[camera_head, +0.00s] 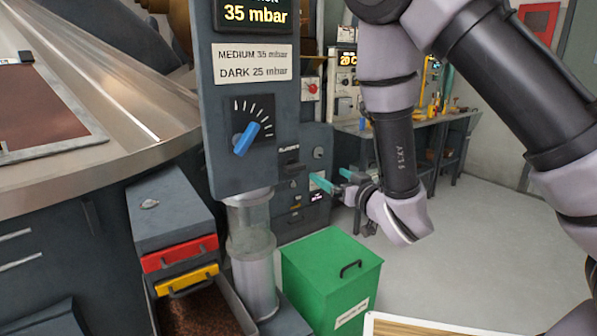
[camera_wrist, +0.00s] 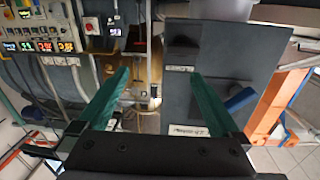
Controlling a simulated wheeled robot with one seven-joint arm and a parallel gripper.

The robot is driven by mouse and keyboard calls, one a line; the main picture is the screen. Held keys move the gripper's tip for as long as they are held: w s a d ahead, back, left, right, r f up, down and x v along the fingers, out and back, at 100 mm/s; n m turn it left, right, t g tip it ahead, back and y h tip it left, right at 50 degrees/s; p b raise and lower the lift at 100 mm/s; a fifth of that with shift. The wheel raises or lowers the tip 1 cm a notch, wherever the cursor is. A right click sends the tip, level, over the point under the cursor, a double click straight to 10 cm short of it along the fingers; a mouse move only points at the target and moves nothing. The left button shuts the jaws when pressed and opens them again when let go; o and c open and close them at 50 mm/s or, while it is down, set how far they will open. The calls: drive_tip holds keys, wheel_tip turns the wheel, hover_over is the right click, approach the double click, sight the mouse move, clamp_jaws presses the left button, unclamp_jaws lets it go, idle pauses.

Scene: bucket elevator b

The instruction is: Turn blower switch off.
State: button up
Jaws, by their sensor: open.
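A dark grey panel behind the column carries a small white label that seems to read blower, with a dark switch block (camera_head: 290,160) just below it. Whether the switch is on or off is too small to tell. My gripper (camera_head: 331,178) has teal fingers pointing left toward this panel, to the right of and lower than the switch block. In the wrist view my gripper (camera_wrist: 158,80) is open, with nothing between its fingers. That view also shows a grey panel with a dark protruding block and small label; I cannot tell whether this is the same switch.
A grey column with a pressure display bears a blue dial knob (camera_head: 246,138). A green bin (camera_head: 331,280) stands below my gripper. A workbench (camera_head: 430,128) stands behind; the floor at right is clear.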

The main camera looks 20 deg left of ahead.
sight(298, 170)
drive_tip(key=w+a, duration=0.1)
drive_tip(key=a, duration=0.2)
drive_tip(key=w+a+n+y, duration=0.1)
drive_tip(key=w+a, duration=0.1)
drive_tip(key=a, duration=0.1)
drive_tip(key=w+a+f+n+g, duration=0.1)
drive_tip(key=a, duration=0.3)
drive_tip(key=shift+w+f, duration=0.1)
drive_tip(key=shift+w, duration=0.15)
drive_tip(key=c, duration=1.2)
drive_tip(key=shift+c, duration=0.2)
